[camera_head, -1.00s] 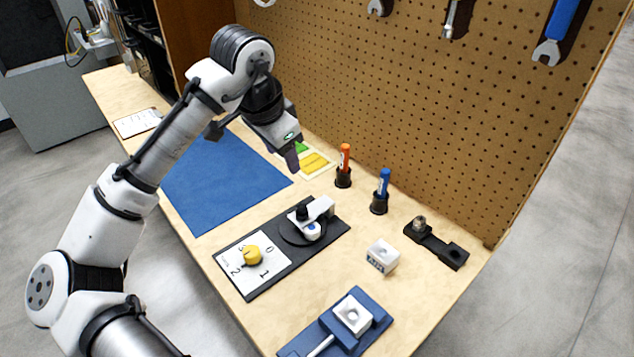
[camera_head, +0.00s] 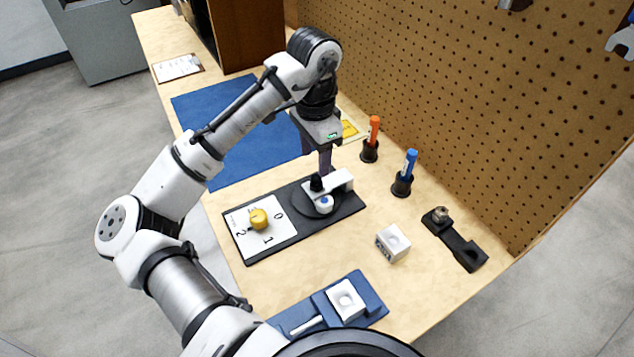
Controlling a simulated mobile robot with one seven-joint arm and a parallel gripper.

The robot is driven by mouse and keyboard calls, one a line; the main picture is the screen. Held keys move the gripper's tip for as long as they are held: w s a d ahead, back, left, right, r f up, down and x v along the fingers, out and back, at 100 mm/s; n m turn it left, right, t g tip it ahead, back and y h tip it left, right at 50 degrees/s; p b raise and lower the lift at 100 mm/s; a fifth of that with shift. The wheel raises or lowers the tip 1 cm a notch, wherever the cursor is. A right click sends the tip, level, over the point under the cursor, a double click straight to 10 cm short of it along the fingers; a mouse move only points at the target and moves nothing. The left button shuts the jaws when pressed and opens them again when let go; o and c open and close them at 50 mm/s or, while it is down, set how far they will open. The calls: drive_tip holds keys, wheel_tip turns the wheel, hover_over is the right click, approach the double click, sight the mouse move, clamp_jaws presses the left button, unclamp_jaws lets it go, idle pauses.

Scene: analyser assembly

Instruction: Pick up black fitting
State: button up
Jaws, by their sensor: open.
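A small black knob-like fitting (camera_head: 316,184) stands upright by a white arm piece (camera_head: 340,181) on the round black disc (camera_head: 301,206) of a dark base plate (camera_head: 282,243). My gripper (camera_head: 323,172) points down right above and behind the fitting, with its dark fingers close to it. It is open; the gap between the fingers is hard to see from this side, and I cannot tell whether they touch the fitting. A separate black bracket (camera_head: 460,246) with a metal nut lies at the right of the bench.
A yellow knob (camera_head: 259,219) sits on a numbered white dial plate. A white block (camera_head: 392,243) and a blue fixture (camera_head: 372,294) are nearer. Orange (camera_head: 373,130) and blue (camera_head: 409,164) markers stand in black holders behind, before the pegboard (camera_head: 456,90). A blue mat (camera_head: 235,145) lies left.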

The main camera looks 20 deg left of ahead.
sight(317, 178)
drive_tip(key=shift+w+d+f+p, duration=0.1)
drive_tip(key=shift+f+p, duration=0.05)
drive_tip(key=shift+f, duration=1.45)
drive_tip(key=shift+w+f+p, duration=0.1)
drive_tip(key=shift+f+p, duration=0.05)
drive_tip(key=shift+f, duration=1.45)
drive_tip(key=c, duration=1.1)
drive_tip(key=shift+o, duration=0.2)
wheel_tip(317, 178, up, 20)
